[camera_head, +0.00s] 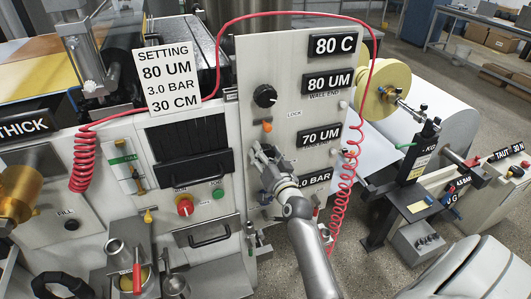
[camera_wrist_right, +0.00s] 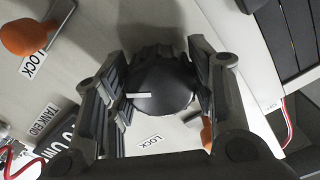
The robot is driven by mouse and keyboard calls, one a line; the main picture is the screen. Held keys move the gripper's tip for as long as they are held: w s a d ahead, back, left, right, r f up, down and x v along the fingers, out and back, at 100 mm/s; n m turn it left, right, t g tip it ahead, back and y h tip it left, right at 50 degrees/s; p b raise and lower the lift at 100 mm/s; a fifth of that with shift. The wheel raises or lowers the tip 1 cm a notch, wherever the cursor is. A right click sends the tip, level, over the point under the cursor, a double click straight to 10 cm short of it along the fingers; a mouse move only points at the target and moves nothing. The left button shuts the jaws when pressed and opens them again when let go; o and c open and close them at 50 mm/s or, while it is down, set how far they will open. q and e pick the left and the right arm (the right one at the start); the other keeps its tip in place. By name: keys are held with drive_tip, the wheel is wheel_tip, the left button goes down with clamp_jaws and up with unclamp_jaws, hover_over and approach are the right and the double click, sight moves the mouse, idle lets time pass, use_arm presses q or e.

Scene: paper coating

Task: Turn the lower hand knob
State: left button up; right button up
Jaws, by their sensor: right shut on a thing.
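The lower hand knob is black and ribbed, with a white pointer line, in the right wrist view (camera_wrist_right: 160,85). It sits between the two fingers of my right gripper (camera_wrist_right: 158,105). The fingers are shut on its sides. In the head view my right gripper (camera_head: 266,160) is at the light panel (camera_head: 255,60), beside the 70 UM display (camera_head: 320,136), and largely hides the lower knob. The upper black knob (camera_head: 265,96) is free, left of the 80 UM display (camera_head: 329,82). My left gripper is not in view.
An orange lock lever (camera_head: 267,126) is just above the gripper; a lock lever also shows in the wrist view (camera_wrist_right: 24,36). A coiled red hose (camera_head: 345,190) hangs along the panel's right side. A setting sign (camera_head: 167,80) reads 80 UM, 3.0 BAR, 30 CM.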

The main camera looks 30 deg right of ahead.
drive_tip(key=shift+m+p, duration=0.45)
drive_tip(key=shift+m, duration=1.65)
drive_tip(key=o, duration=1)
drive_tip(key=v, duration=1.2)
